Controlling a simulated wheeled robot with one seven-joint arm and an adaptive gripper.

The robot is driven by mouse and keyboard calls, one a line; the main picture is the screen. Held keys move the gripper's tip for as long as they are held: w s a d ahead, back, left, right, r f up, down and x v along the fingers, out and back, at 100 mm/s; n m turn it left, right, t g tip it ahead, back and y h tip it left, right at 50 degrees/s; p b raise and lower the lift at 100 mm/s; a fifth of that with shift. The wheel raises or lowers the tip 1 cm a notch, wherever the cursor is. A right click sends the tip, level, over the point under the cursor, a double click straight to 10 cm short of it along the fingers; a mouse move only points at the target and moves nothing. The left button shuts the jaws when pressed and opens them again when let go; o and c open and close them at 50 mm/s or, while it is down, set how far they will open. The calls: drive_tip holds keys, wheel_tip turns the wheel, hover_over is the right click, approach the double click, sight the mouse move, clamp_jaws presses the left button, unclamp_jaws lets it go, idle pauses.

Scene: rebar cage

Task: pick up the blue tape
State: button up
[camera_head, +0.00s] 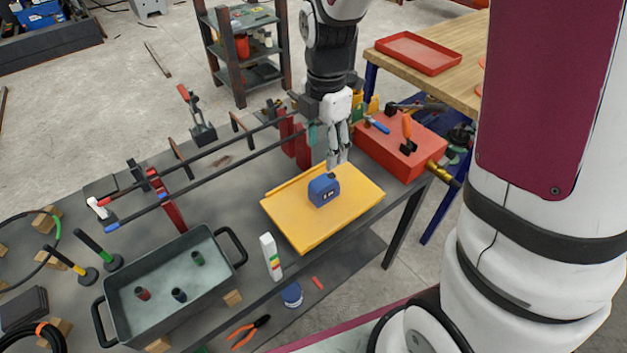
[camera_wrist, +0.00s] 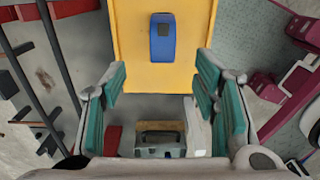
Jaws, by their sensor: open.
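The blue tape (camera_head: 323,190) is a small blue case with a dark patch. It stands on the yellow tray (camera_head: 290,232), near its middle. In the wrist view the blue tape (camera_wrist: 162,38) shows near the top centre on the yellow tray (camera_wrist: 130,70). My gripper (camera_head: 338,160) is above the far edge of the tray, behind the tape and apart from it. In the wrist view my gripper (camera_wrist: 162,90) is open, with teal pads wide apart and nothing between them. The tape lies beyond the fingertips there.
A red box (camera_head: 385,155) with tools stands right of the tray. Dark bars (camera_head: 200,170) with red clamps run along the left. The tray around the tape is clear.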

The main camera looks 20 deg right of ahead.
sight(324, 179)
wheel_tip(324, 179, down, 6)
drive_tip(key=shift+r, duration=0.25)
drive_tip(key=shift+s+d+f, duration=0.1)
drive_tip(key=shift+f, duration=1.35)
drive_tip(key=shift+s+d+f, duration=0.1)
drive_tip(key=shift+f, duration=1.3)
drive_tip(key=shift+c, duration=0.2)
clamp_jaws()
